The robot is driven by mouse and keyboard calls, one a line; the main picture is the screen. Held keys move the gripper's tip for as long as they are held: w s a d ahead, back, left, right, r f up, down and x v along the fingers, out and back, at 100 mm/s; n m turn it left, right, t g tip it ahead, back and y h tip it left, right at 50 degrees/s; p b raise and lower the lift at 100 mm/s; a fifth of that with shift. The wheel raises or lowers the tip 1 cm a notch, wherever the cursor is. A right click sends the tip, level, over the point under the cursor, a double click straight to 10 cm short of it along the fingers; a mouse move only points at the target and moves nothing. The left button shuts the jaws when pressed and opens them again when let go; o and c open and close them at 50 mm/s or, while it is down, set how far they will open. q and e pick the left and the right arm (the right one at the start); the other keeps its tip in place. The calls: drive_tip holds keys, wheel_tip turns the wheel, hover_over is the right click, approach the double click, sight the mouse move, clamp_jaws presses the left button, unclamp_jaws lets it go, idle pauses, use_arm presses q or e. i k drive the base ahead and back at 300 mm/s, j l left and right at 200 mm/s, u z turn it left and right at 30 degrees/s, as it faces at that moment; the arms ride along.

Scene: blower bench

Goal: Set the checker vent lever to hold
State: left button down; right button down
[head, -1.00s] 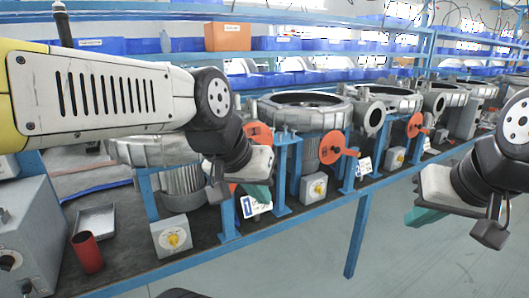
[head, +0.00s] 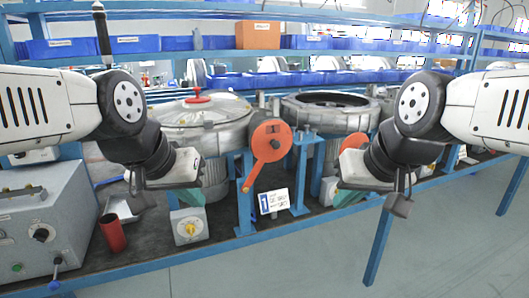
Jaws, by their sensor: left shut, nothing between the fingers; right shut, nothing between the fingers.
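A grey control box (head: 72,211) stands at the left end of the bench; I take it to be the checker. Its front has a black dial (head: 40,234), a green button (head: 17,267) and a small lever-like fitting (head: 57,261). I cannot tell which part is the vent lever, or read its labels or setting. My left gripper (head: 191,196) is shut and empty, right of the box, above the small yellow-knob box. My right gripper (head: 346,196) is shut and empty, in front of the open-topped blower, well right of the grey box.
A small yellow-knob box (head: 189,227), an orange disc with arm (head: 268,146), blue posts and blowers (head: 330,113) crowd the bench. The floor in front is clear.

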sight(55, 284)
drive_tip(key=u, duration=2)
drive_tip(key=i+u, duration=0.1)
drive_tip(key=u, duration=0.55)
drive_tip(key=i+l+u, duration=0.1)
drive_tip(key=u, duration=0.25)
